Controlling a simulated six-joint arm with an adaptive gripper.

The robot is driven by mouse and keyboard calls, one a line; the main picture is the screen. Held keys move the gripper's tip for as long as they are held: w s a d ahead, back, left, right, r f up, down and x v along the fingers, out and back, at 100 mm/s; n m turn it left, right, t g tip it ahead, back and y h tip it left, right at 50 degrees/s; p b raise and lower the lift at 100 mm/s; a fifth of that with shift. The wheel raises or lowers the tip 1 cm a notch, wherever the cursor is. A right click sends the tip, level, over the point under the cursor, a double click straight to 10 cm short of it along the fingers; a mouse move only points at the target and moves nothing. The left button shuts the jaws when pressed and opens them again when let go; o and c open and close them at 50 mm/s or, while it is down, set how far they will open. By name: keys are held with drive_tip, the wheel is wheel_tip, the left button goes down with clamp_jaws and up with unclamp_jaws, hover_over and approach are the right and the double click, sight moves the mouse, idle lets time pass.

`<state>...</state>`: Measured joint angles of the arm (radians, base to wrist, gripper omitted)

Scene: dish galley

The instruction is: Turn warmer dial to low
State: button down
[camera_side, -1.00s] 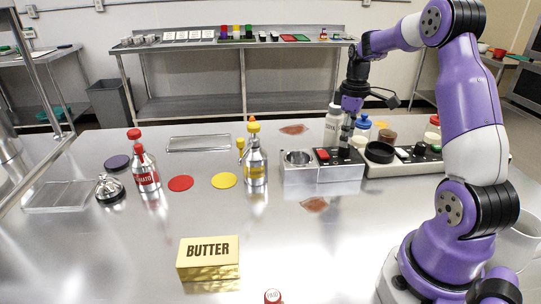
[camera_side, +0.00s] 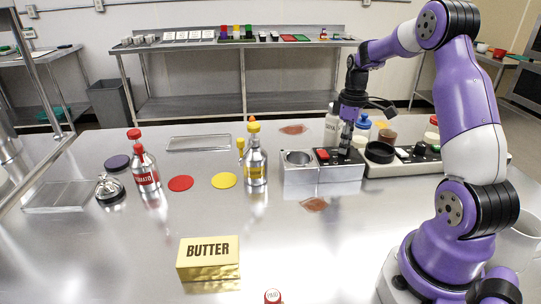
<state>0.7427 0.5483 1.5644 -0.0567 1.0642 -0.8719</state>
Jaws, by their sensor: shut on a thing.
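The warmer (camera_side: 300,175) is a steel box with a round well on its left and a black control panel with a red switch (camera_side: 323,155) on its right. My gripper (camera_side: 346,150) points down over the right part of that panel. Its fingers are shut at the spot where the warmer dial sits. The dial itself is hidden by the fingers, and its setting cannot be read.
A second unit with a black ring (camera_side: 379,152) and dark knobs stands close on the right. A white bottle (camera_side: 332,125) and a blue-capped bottle (camera_side: 363,123) stand just behind. A yellow-topped bottle (camera_side: 256,165) is left of the warmer. A butter box (camera_side: 208,259) lies in front.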

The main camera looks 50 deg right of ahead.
drive_tip(key=m, duration=0.6)
drive_tip(key=shift+f+m, duration=0.1)
drive_tip(key=shift+m, duration=0.2)
drive_tip(key=m, duration=0.3)
drive_tip(key=shift+s, duration=0.1)
drive_tip(key=shift+m, duration=2)
drive_tip(key=c, duration=0.6)
unclamp_jaws()
drive_tip(key=shift+t, duration=0.3)
